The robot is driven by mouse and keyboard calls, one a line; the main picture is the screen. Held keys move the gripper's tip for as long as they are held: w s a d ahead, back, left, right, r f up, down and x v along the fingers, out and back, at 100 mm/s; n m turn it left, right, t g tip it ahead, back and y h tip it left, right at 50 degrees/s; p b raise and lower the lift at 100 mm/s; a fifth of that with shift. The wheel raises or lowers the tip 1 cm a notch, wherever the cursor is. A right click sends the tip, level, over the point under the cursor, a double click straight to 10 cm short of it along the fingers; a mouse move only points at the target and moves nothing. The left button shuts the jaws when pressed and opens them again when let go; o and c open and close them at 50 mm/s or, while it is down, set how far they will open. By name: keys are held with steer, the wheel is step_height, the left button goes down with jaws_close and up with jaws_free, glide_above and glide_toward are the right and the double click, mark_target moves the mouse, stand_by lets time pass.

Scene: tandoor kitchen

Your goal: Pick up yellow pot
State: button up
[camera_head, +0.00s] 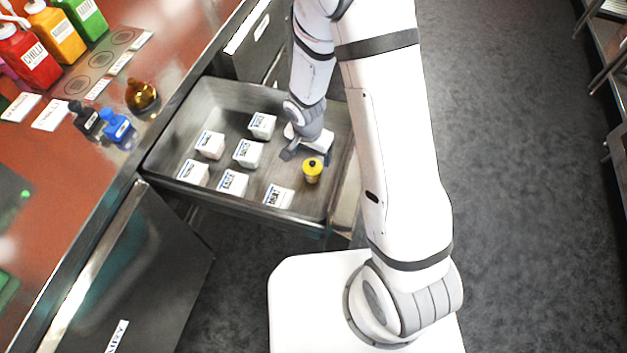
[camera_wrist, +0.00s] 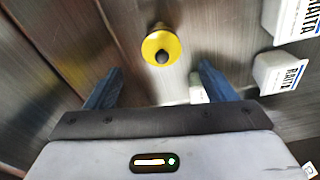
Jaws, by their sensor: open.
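The yellow pot (camera_head: 312,170) is small and round with a dark knob on top. It stands in the open metal drawer, towards the drawer's right side. In the wrist view the yellow pot (camera_wrist: 162,47) is ahead of my fingers, roughly centred between them. My gripper (camera_head: 303,150) is over the drawer, just behind the pot in the head view. In the wrist view my gripper (camera_wrist: 157,80) has its two blue fingers wide apart with nothing between them. I cannot tell the exact height of the fingers above the drawer floor.
Several white labelled containers (camera_head: 247,153) stand in the drawer (camera_head: 168,165) left of the pot. In the wrist view, a white container (camera_wrist: 280,72) is right of the pot. The red counter (camera_head: 60,190) holds bottles, including a red one (camera_head: 30,58).

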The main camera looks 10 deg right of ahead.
mark_target(312, 165)
step_height(312, 165, down, 3)
steer(key=shift+r+b, duration=0.1)
steer(key=shift+b, duration=0.55)
steer(key=f, duration=0.2)
steer(key=f+b, duration=0.1)
steer(key=f, duration=0.1)
steer(key=w+f, duration=0.1)
steer(key=f, duration=0.2)
steer(key=shift+d+b, duration=0.2)
steer(key=shift+b, duration=0.2)
steer(key=shift+r, duration=0.1)
steer(key=c, duration=1.2)
steer(key=shift+r, duration=0.1)
